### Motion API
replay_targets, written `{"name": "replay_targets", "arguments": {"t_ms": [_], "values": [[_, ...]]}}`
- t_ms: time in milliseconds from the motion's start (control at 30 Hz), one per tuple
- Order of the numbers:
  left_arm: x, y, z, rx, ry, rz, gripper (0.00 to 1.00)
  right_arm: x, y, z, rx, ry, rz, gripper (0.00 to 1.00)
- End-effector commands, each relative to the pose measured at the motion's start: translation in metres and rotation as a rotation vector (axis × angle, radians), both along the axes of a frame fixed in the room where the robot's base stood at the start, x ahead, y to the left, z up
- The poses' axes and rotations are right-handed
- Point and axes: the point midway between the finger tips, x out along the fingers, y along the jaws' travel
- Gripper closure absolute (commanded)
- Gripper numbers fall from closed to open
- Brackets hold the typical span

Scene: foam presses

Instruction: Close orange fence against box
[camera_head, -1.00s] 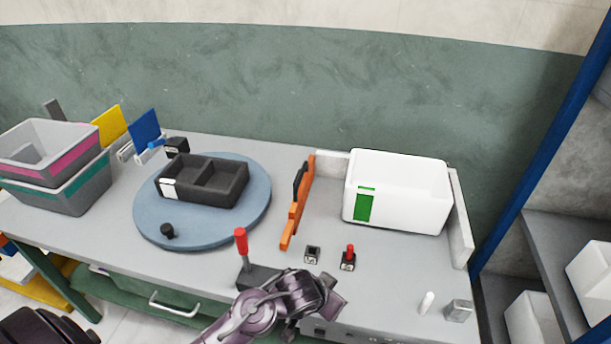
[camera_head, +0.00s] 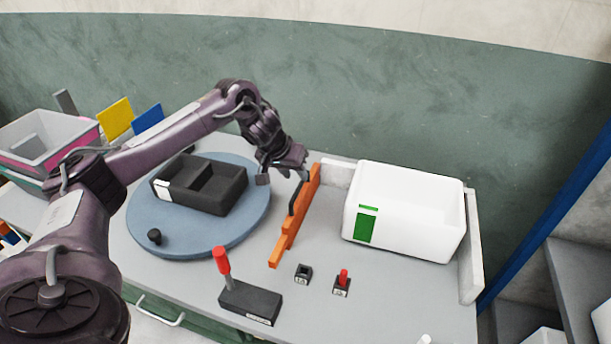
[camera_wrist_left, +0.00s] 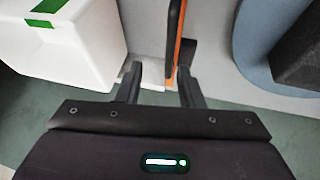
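The orange fence (camera_head: 290,225) stands on the table left of the white box (camera_head: 408,212), with a gap between them. A black handle (camera_head: 298,197) is on the fence's left face. My left gripper (camera_head: 283,175) is at the fence's far end, above the table. In the left wrist view its two fingers (camera_wrist_left: 160,85) are spread apart. The fence (camera_wrist_left: 173,45) shows between them, nearer the right finger; I cannot tell whether they touch. The box (camera_wrist_left: 65,45) is at the left there. My right gripper is not in view.
A blue turntable (camera_head: 190,240) with a black tray (camera_head: 202,185) is left of the fence. A low light wall (camera_head: 473,245) borders the box's right side. A red-handled lever (camera_head: 222,262) and a red toggle switch (camera_head: 343,280) sit in front. The table between fence and box is clear.

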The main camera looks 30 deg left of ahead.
Motion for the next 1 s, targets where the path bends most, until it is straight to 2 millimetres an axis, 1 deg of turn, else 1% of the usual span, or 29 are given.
{"name": "replay_targets", "arguments": {"t_ms": [33,100,167,267,400,600,767,1000], "values": [[-0.002,0.011,0.006,-0.008,0.012,0.034,0.66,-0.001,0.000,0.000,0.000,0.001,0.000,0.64],[-0.004,0.017,0.009,-0.020,0.024,0.063,0.66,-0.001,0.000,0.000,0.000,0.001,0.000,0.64],[-0.004,0.018,0.006,-0.024,0.030,0.071,0.66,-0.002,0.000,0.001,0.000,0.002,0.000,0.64],[0.001,0.017,-0.004,-0.025,0.032,0.073,0.66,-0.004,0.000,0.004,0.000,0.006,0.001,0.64],[0.011,0.014,-0.025,-0.024,0.031,0.072,0.66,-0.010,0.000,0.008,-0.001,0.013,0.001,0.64],[0.022,0.011,-0.050,-0.024,0.029,0.070,0.66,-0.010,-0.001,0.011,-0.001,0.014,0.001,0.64],[0.027,0.011,-0.059,-0.023,0.026,0.069,0.66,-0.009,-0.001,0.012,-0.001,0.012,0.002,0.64],[0.027,0.011,-0.061,-0.022,0.025,0.068,0.66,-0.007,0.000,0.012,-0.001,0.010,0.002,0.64]]}}
